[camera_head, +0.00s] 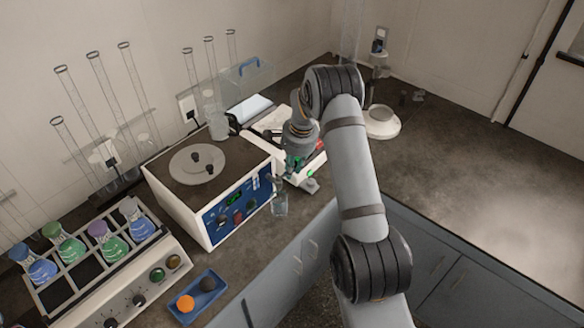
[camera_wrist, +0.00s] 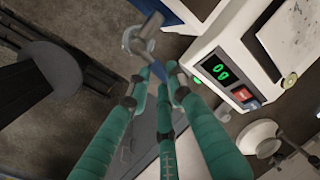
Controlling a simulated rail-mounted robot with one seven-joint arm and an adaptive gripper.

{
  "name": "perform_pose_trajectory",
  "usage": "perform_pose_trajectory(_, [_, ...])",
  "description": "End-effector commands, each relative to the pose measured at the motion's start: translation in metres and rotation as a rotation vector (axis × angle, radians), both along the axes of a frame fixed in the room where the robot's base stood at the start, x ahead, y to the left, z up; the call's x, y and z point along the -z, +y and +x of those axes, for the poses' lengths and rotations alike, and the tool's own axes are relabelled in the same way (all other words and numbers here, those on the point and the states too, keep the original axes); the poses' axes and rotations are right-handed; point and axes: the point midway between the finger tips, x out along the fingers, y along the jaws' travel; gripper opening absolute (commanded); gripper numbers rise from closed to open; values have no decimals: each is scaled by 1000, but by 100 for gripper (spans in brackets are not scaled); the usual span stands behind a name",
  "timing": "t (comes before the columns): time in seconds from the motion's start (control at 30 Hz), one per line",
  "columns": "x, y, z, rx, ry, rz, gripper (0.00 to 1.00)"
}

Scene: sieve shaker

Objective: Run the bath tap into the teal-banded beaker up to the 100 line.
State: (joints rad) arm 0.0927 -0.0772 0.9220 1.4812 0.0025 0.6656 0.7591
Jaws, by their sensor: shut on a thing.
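The water bath (camera_head: 213,155) is a white box with a blue front panel and a brown top. Its metal tap (camera_wrist: 146,42) sticks out at the front right corner. A clear glass beaker (camera_head: 280,205) stands under the tap; its round rim (camera_wrist: 128,38) shows around the spout in the wrist view. Its band, 100 line and water level are too small to read. My gripper (camera_head: 293,163), with teal fingers, is at the tap, above the beaker. In the wrist view its fingertips (camera_wrist: 153,82) close on a small blue tap lever (camera_wrist: 158,70), partly hidden by the fingers.
A white balance (camera_wrist: 220,72) with a green display stands close to my gripper. A rack (camera_head: 75,285) of coloured flasks and a blue tray (camera_head: 203,295) with an orange ball are at left.

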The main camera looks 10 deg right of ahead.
Motion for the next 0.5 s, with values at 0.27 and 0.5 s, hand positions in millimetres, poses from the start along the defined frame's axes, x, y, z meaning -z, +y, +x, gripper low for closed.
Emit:
perform_pose_trajectory(0.27, [3, -1, -1, 43, -5, 1, 0])
perform_pose_trajectory(0.5, [-1, -1, -1, 46, -2, 0, 0])
